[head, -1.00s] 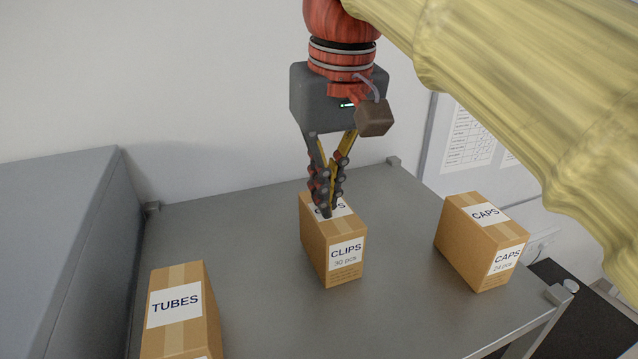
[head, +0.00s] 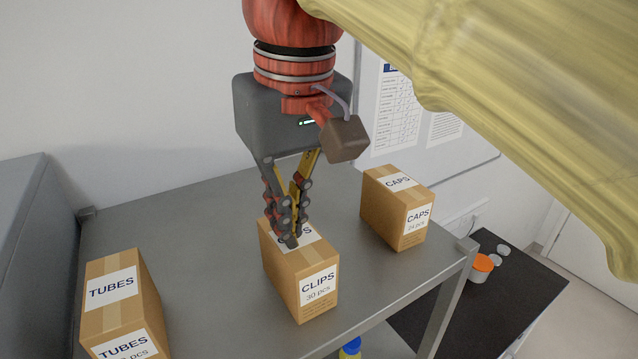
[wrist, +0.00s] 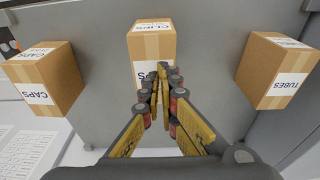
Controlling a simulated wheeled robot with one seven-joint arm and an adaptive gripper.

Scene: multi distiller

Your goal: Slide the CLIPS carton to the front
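The CLIPS carton (head: 290,275) is a brown box with white labels, upright on the grey metal table between two other cartons, near the front edge. My gripper (head: 292,243) points down with its fingers together, the tips at the top of this carton. In the wrist view the carton (wrist: 153,45) is beyond the closed fingertips (wrist: 160,88), which partly hide its top label. No part of the carton is between the fingers. Whether the tips press on the top or hang just above it, I cannot tell.
The TUBES carton (head: 122,305) stands at left and the CAPS carton (head: 397,208) at right, both apart from the CLIPS carton. The grey table (head: 190,225) is clear behind. Beyond its front edge are a dark lower counter (head: 500,310) and an orange-lidded jar (head: 483,267).

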